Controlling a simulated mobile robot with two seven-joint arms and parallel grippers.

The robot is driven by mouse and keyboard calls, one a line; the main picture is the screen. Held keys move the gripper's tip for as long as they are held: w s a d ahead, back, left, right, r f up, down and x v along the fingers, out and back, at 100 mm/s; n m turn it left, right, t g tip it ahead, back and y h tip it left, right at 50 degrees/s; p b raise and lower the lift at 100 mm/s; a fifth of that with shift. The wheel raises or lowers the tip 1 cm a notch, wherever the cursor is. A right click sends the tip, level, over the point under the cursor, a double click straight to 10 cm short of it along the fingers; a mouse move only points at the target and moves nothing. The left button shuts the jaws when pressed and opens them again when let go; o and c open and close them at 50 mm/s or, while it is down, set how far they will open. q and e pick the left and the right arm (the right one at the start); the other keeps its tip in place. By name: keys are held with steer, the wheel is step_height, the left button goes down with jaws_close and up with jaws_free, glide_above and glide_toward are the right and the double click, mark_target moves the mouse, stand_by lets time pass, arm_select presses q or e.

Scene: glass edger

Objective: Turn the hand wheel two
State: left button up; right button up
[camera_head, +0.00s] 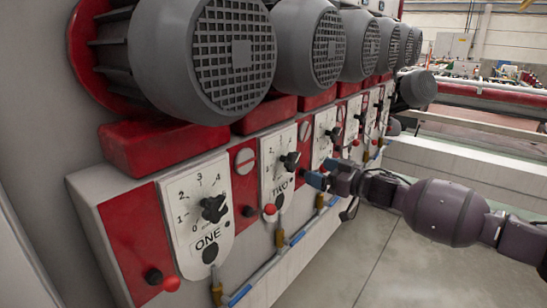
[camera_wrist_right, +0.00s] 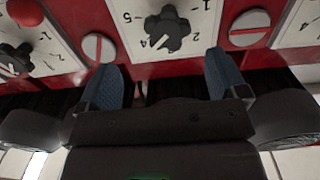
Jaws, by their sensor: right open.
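Hand wheel two is the black knob (camera_head: 290,160) on the white dial plate marked TWO (camera_head: 279,185), second from the near end of the machine in the head view. My right gripper (camera_head: 322,173) comes in from the right, just right of that plate, its blue fingertips towards the panel. In the right wrist view the gripper (camera_wrist_right: 164,75) is open and empty, its fingers spread apart. A black hand wheel (camera_wrist_right: 166,30) on a numbered plate lies ahead between them, apart from both; its name is not visible there. My left gripper is not in view.
Hand wheel one (camera_head: 213,208) is nearer on the left, and a third wheel (camera_head: 333,134) is beyond. Large grey motors (camera_head: 232,55) overhang the panel. Blue and brass pipe fittings (camera_head: 280,238) run below the dials. The floor (camera_head: 350,250) in front is clear.

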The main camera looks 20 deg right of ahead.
mark_target(295, 163)
steer(key=shift+m, duration=0.5)
steer(key=x, duration=0.2)
steer(key=b+x, duration=0.1)
steer(key=x, duration=0.5)
steer(key=shift+s+a+r, duration=0.1)
steer(key=shift+a+r, duration=0.15)
steer(key=shift+a, duration=0.25)
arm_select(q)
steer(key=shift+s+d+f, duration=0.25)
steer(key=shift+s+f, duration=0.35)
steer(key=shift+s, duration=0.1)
arm_select(e)
steer(key=shift+w+a, duration=0.35)
steer(key=shift+w, duration=0.15)
steer(key=c, duration=0.9)
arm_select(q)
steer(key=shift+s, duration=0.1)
arm_select(e)
steer(key=shift+r, duration=0.1)
steer(key=shift+c, duration=0.2)
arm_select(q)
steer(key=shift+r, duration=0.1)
arm_select(e)
steer(key=shift+n, duration=0.3)
